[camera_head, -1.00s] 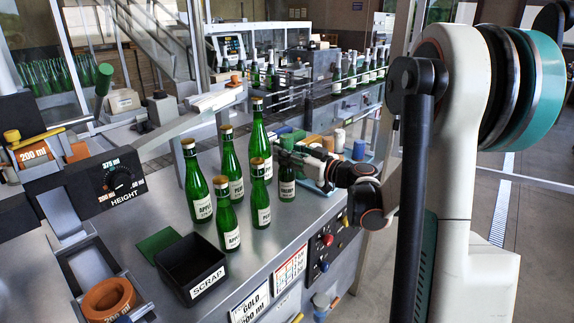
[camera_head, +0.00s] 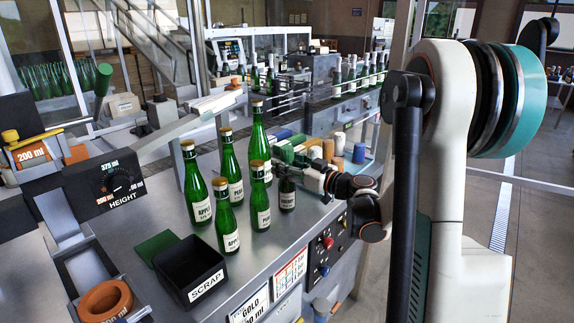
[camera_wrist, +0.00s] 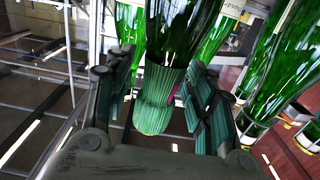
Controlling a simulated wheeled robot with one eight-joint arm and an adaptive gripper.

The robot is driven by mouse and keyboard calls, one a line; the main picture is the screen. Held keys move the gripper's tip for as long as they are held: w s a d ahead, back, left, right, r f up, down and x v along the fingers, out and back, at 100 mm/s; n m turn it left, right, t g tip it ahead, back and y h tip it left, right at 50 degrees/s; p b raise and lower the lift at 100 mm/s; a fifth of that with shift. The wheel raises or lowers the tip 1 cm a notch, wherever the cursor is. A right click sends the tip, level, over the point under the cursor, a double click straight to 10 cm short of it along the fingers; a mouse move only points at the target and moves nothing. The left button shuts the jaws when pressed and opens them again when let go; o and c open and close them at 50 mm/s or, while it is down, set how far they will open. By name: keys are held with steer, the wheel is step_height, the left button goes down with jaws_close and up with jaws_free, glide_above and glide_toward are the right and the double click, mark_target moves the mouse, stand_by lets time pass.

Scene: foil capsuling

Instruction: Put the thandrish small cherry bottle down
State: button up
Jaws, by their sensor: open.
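In the wrist view, a green bottle (camera_wrist: 180,30) with a ribbed green neck covering lies between the two ribbed pads of my gripper (camera_wrist: 165,95). A narrow gap shows beside the right pad. Whether the left pad touches is unclear.
Several taller and shorter green bottles with gold tops (camera_head: 229,165) stand close on the left of my gripper. A black scrap bin (camera_head: 190,270) is at the front. Coloured cylinders (camera_head: 338,143) stand behind my gripper. The counter's front right is clear.

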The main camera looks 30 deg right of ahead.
steer(key=p+v, duration=0.2)
steer(key=v, duration=1)
steer(key=shift+r, duration=0.2)
